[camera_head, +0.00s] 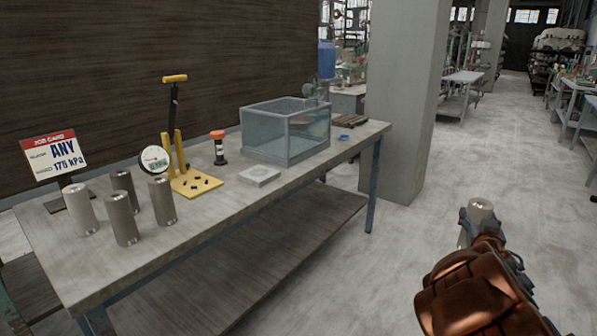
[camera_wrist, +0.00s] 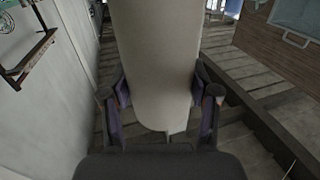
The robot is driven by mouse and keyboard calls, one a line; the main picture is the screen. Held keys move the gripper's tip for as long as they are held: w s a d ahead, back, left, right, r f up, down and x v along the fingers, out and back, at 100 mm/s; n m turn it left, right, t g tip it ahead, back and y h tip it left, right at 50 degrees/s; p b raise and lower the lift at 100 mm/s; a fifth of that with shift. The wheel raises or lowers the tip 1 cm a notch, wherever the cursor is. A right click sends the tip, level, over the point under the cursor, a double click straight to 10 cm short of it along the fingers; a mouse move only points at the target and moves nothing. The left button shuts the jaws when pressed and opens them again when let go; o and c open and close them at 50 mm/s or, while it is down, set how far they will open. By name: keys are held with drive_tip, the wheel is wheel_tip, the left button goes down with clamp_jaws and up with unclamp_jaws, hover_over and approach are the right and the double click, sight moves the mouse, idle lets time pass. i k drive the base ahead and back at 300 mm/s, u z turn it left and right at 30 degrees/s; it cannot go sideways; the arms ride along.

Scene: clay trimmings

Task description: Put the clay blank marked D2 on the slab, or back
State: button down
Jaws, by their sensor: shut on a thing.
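My gripper (camera_head: 481,226) is at the lower right in the head view, out over the floor and apart from the table. It is shut on a pale clay cylinder (camera_head: 480,207); only its top end shows there. In the wrist view the cylinder (camera_wrist: 158,60) stands large between the two fingers (camera_wrist: 160,105). No mark can be read on it. A small grey square slab (camera_head: 259,176) lies on the table with nothing on it. Several other clay cylinders stand upright at the table's left end: a pale one (camera_head: 80,208) and darker ones (camera_head: 122,219).
A pillar (camera_head: 403,100) stands behind. The floor right is clear.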

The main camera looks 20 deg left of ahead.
sight(259, 173)
drive_tip(key=k, duration=0.65)
drive_tip(key=u, duration=1.5)
drive_tip(key=i, duration=0.6)
drive_tip(key=z, duration=0.1)
